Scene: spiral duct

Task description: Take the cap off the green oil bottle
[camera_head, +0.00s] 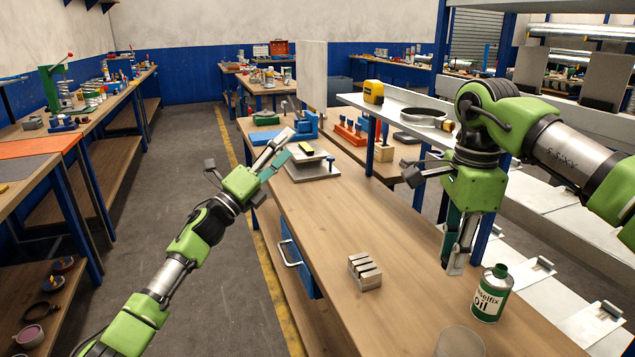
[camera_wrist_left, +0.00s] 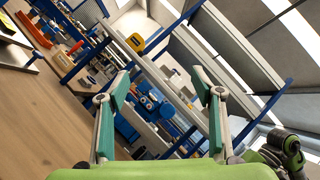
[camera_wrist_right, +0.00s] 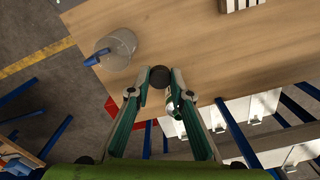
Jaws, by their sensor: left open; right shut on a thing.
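The green oil bottle (camera_head: 492,293) stands upright on the wooden bench, with a white label and a green top. My right gripper (camera_head: 456,268) points down just left of the bottle and above the bench. In the right wrist view its fingers are shut on a round black cap (camera_wrist_right: 158,77). Part of the bottle (camera_wrist_right: 172,103) shows there beside and behind the right finger, apart from the cap. My left gripper (camera_head: 281,150) is open and empty, raised over the bench's far left edge. Its spread fingers also show in the left wrist view (camera_wrist_left: 160,96).
A slotted metal block (camera_head: 364,271) sits on the bench left of my right gripper. A grey cylindrical container (camera_head: 460,343) stands at the near edge; it looks clear in the right wrist view (camera_wrist_right: 118,48). A raised shelf (camera_head: 400,104) holds a yellow tape measure (camera_head: 373,92).

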